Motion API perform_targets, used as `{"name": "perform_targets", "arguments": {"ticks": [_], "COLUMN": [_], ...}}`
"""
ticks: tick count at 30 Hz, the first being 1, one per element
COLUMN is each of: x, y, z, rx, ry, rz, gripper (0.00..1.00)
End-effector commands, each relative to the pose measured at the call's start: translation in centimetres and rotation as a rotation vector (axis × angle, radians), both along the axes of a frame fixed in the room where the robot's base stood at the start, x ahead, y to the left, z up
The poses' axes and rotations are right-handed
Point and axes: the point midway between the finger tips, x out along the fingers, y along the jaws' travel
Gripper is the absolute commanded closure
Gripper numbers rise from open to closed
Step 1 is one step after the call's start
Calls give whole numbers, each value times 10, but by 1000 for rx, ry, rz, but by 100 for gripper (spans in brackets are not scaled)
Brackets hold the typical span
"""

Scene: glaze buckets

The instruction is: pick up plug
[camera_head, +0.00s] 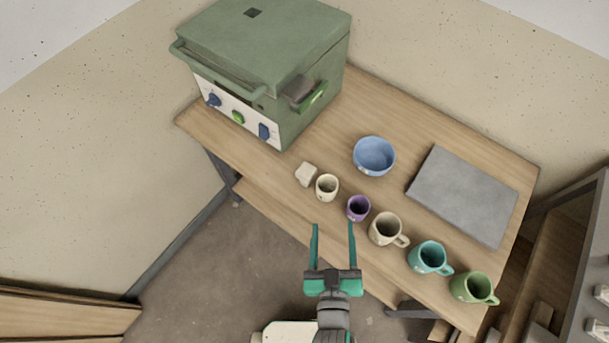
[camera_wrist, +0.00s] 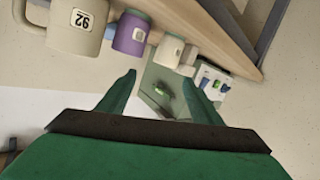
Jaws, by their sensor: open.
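A small pale beige block that looks like the plug (camera_head: 306,174) lies on the wooden table, between the green kiln (camera_head: 262,60) and a cream cup (camera_head: 327,187). My gripper (camera_head: 333,226) is open and empty, with its two green fingers apart. In the head view it appears in front of the table's near edge, below and slightly right of the plug, not touching it. In the wrist view the open fingers (camera_wrist: 158,80) point toward the kiln (camera_wrist: 165,85). A small pale shape beside the cream cup there may be the plug, but I cannot tell surely.
A purple cup (camera_head: 358,208), a beige mug (camera_head: 387,229), a teal mug (camera_head: 429,257) and a green mug (camera_head: 474,288) line the near edge. A blue bowl (camera_head: 374,156) and a grey slab (camera_head: 463,195) lie behind. Shelving (camera_head: 575,250) stands at right.

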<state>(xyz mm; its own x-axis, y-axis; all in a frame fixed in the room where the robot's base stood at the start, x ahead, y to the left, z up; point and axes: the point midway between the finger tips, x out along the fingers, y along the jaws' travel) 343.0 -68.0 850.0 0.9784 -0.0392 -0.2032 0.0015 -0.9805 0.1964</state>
Motion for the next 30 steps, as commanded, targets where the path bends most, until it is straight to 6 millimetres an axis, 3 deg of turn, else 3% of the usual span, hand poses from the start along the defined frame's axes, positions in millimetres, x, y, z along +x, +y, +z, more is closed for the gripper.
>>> {"name": "perform_targets", "arguments": {"ticks": [1, 6, 15, 24, 30], "x": [22, 82, 171, 225, 238], "y": [-11, -50, -119, -177, -209], "z": [6, 23, 81, 142, 165], "rx": [-22, -74, -66, 84, 260], "ry": [-20, -56, -146, -233, -267], "rz": [-12, -93, -315, -593, -799], "gripper": [41, 41, 41, 41, 41]}}
